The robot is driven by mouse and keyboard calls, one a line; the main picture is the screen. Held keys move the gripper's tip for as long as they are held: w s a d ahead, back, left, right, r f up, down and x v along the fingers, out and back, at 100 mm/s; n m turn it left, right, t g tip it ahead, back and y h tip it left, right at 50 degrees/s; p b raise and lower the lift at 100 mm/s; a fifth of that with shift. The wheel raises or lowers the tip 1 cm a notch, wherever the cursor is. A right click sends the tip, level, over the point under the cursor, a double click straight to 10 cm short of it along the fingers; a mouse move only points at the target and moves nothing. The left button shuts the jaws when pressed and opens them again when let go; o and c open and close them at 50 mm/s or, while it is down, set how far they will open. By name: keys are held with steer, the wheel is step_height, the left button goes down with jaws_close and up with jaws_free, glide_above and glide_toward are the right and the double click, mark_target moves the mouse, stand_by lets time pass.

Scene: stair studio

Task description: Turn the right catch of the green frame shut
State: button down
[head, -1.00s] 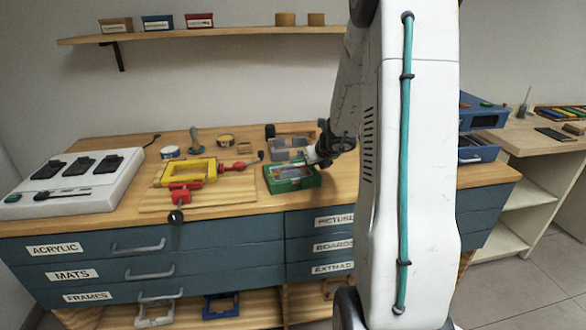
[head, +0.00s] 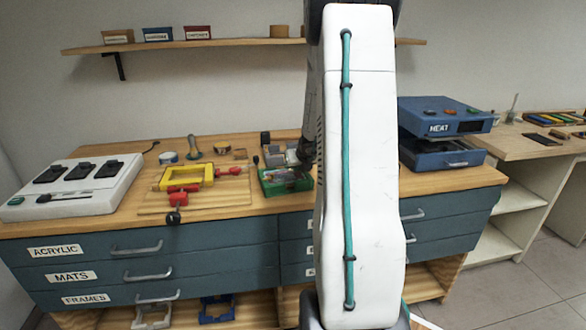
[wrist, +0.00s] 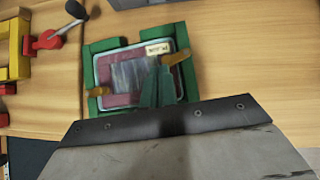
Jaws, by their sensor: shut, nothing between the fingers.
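The green frame (head: 270,188) lies on the workbench in the head view, partly hidden by my arm. In the wrist view, the green frame (wrist: 88,62) holds a picture (wrist: 128,75) under a clear sheet, with a small label at its top right. The right catch (wrist: 177,58) is an orange-yellow tab slanting across the right rail, its inner end over the picture's edge. The left catch (wrist: 98,91) is a similar tab at the left rail. My gripper (wrist: 158,68) is shut and empty over the picture, its tips close to the right catch; contact cannot be told.
A yellow frame with a red clamp (head: 186,182) is left of the green frame; the clamp's dark handle (wrist: 76,9) reaches near it. A white charging station (head: 70,186) stands further left. A blue heat press (head: 440,150) stands right of my arm.

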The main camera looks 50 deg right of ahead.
steer(key=shift+w, duration=0.1)
steer(key=shift+d, duration=0.8)
